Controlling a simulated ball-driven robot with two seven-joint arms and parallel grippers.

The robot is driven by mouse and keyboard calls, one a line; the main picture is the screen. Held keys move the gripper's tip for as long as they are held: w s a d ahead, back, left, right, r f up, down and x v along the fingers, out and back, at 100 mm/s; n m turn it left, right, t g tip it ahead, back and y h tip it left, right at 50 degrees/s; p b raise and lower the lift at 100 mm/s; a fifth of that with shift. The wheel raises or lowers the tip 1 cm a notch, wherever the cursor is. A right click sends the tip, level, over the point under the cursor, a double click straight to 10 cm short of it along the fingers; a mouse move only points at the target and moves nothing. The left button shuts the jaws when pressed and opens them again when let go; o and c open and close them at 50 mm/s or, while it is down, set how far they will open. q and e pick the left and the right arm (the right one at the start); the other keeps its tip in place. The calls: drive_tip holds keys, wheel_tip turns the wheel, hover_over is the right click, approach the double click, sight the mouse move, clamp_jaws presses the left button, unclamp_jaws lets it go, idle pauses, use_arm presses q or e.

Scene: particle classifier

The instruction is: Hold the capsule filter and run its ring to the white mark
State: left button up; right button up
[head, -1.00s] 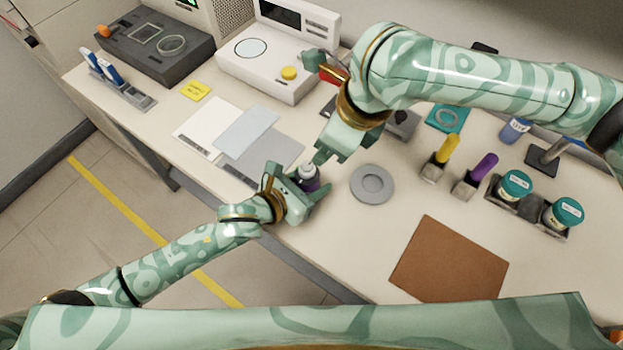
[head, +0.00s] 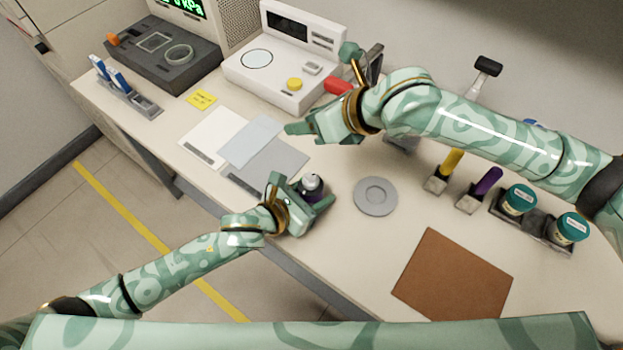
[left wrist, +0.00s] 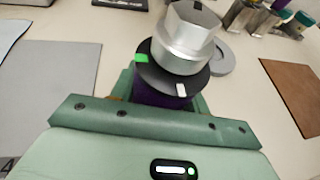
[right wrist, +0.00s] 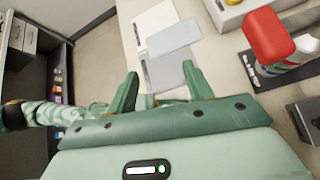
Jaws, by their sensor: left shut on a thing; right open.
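The capsule filter (head: 312,183) stands upright in my left gripper (head: 308,195), near the table's front edge. In the left wrist view the capsule filter (left wrist: 182,40) has a silver hexagonal top, a dark ring (left wrist: 160,78) under it and a purple body. A green mark (left wrist: 141,58) shows at the ring's left and a white mark (left wrist: 182,90) at its front, clearly apart. My left gripper is shut on the purple body. My right gripper (head: 293,132) is open and empty, above and beyond the filter; its spread fingers show in the right wrist view (right wrist: 160,88).
A grey round disc (head: 375,196) lies right of the filter and a brown mat (head: 453,275) in front right. Flat sheets (head: 265,160) lie behind left. A white instrument (head: 285,65), a red-capped bottle (right wrist: 270,35) and teal-lidded jars (head: 518,199) stand farther off.

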drive_tip(key=w+d+m+t+y, duration=0.2)
drive_tip(key=w+t+y, duration=0.1)
drive_tip(key=w+t, duration=0.1)
drive_tip(key=n+g+y, duration=0.4)
drive_tip(key=n+y, duration=0.1)
drive_tip(key=n, duration=0.3)
approach(319, 183)
drive_tip(key=shift+w+d+f, duration=0.1)
drive_tip(key=shift+w+f, duration=0.05)
drive_tip(key=shift+w, duration=0.05)
drive_tip(key=shift+s+f, duration=0.1)
drive_tip(key=x, duration=1.1)
drive_tip(key=shift+a+r, duration=0.2)
drive_tip(key=shift+a, duration=0.2)
